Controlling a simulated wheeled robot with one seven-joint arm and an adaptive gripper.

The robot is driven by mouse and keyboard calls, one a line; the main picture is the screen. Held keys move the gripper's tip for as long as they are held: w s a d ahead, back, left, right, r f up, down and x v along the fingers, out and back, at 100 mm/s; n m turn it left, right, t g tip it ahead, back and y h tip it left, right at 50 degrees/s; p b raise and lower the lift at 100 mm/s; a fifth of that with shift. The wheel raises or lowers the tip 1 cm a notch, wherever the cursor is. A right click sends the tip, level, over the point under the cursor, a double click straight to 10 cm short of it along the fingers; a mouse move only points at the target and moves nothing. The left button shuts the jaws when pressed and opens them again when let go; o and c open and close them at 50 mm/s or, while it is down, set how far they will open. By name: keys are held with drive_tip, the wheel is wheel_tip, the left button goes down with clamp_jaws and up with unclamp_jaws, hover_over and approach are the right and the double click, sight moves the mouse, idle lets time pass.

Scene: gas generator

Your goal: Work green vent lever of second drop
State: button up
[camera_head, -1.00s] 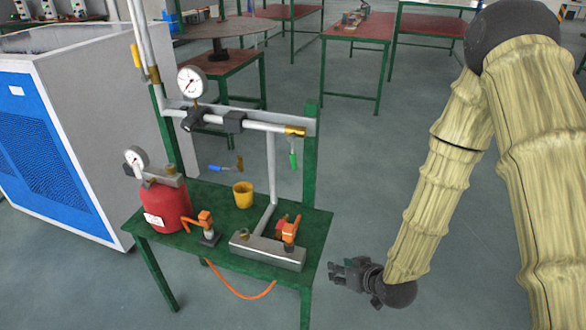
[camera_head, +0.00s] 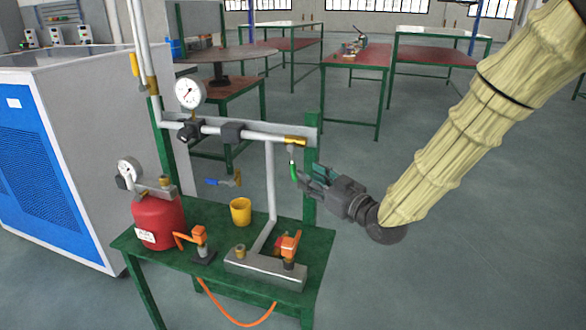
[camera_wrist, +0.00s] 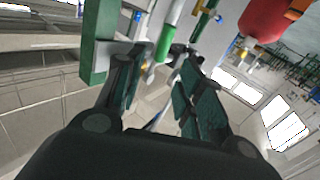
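The green vent lever (camera_head: 293,171) hangs down below the brass end (camera_head: 295,140) of the grey pipe, at the right side of the green frame. My gripper (camera_head: 304,178) points left at it from the right, with its fingertips close to the green handle. In the wrist view the green lever (camera_wrist: 166,44) shows ahead, in the gap between the two spread fingertips of my gripper (camera_wrist: 158,57). The fingers look open and not closed on it. Whether either finger touches the lever cannot be told.
A green post (camera_head: 312,165) stands just behind the fingers. A blue-handled valve (camera_head: 223,182) hangs to the left. Below, the green table (camera_head: 215,262) carries a red cylinder (camera_head: 158,222), a yellow cup (camera_head: 240,211) and orange fittings (camera_head: 289,247). Floor to the right is clear.

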sight(295, 167)
drive_tip(key=x, duration=0.8)
clamp_jaws()
